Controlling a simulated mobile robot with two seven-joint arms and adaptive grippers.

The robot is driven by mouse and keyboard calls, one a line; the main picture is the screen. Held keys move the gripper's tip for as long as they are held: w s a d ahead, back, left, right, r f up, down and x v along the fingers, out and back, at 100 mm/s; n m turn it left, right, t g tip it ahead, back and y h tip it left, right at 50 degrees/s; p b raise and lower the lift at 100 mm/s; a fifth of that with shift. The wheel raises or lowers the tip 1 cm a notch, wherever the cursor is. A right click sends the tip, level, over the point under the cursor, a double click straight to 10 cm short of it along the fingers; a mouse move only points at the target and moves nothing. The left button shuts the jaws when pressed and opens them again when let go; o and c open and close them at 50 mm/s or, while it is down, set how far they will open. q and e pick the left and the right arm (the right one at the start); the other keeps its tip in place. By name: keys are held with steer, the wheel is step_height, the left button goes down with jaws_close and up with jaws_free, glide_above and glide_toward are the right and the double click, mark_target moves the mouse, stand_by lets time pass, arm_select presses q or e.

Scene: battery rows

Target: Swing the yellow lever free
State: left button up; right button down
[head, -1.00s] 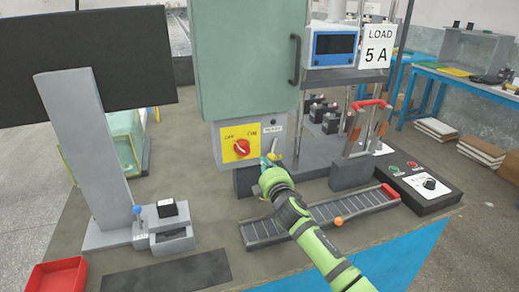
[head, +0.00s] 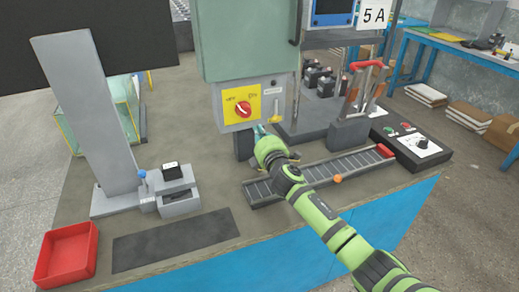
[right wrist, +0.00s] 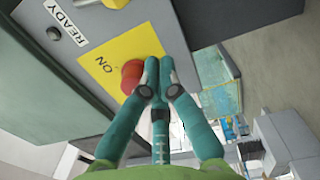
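The small yellow lever (head: 276,117) is on the front of the grey box under the green cabinet, right of the yellow plate (head: 241,104) with a red rotary knob (head: 243,108). My right gripper (head: 259,131) is just below and left of the lever, close to the box front. In the right wrist view its teal fingers (right wrist: 157,62) are together, beside the red knob (right wrist: 131,76) and in front of the yellow plate (right wrist: 115,59). Nothing shows between them. My left gripper is not in view.
A slotted grey rail (head: 317,174) with an orange ball (head: 337,179) lies beneath my right arm. A red-handled fixture (head: 349,132) and a control box (head: 414,148) stand to the right. A red tray (head: 68,253) and a dark mat (head: 174,239) lie front left.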

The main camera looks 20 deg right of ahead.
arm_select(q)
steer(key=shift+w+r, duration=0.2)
arm_select(e)
steer(key=s, duration=0.9)
steer(key=shift+s+d, duration=0.15)
steer(key=shift+s, duration=0.05)
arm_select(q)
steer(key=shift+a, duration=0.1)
